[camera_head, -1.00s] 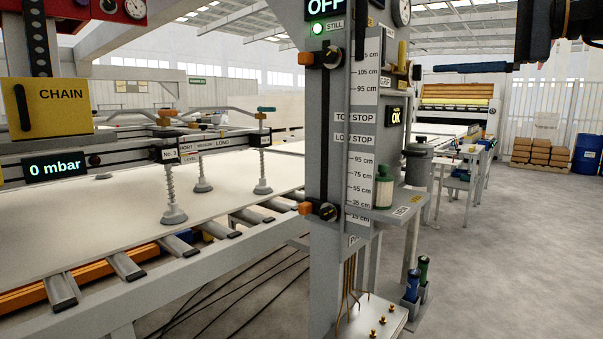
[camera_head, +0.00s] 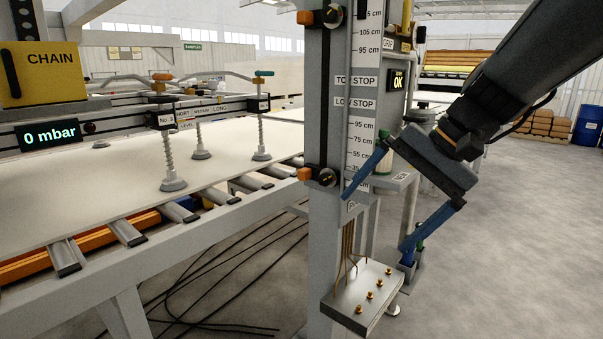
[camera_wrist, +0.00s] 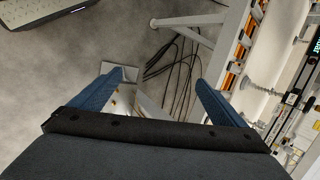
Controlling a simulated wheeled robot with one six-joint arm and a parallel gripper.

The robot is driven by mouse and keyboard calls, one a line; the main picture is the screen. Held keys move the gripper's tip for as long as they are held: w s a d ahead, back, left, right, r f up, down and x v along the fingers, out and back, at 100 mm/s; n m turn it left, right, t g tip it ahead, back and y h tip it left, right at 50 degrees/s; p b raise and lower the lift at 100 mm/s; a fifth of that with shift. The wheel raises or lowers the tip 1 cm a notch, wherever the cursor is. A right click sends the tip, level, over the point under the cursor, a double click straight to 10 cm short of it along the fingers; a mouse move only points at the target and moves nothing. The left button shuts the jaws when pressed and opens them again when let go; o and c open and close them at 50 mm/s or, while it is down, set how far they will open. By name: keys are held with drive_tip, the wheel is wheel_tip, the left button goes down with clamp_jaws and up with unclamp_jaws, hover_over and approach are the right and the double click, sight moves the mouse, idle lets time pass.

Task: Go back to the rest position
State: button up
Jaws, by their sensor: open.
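My gripper (camera_head: 374,223) is in the right half of the head view, in front of the grey post (camera_head: 325,220) with the height scale. Its two blue fingers are spread wide apart with nothing between them. One fingertip overlaps the lower part of the scale in the picture; I cannot tell whether it touches. The other finger hangs lower, over the blue bottles beside the post. In the wrist view the open fingers (camera_wrist: 150,78) point toward the floor and the foot of the post, with dark cables between them.
A suction frame with several cups (camera_head: 173,185) rests over a pale board (camera_head: 80,190) on a roller conveyor at left. A metal box with brass fittings (camera_head: 362,295) juts from the post's foot. Dark cables (camera_head: 225,270) lie on the floor. Open floor (camera_head: 520,250) is at right.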

drive_tip(key=s+d+f+n+g+h, duration=0.15)
drive_tip(key=s+f+n+h, duration=0.5)
drive_tip(key=s+f, duration=0.7)
drive_tip(key=d+r+p, duration=0.3)
drive_tip(key=r+p, duration=0.2)
drive_tip(key=p, duration=0.7)
drive_tip(key=shift+w+d+r+m+g, duration=0.2)
drive_tip(key=shift+w+d+m+g, duration=0.15)
drive_tip(key=shift+m, duration=0.1)
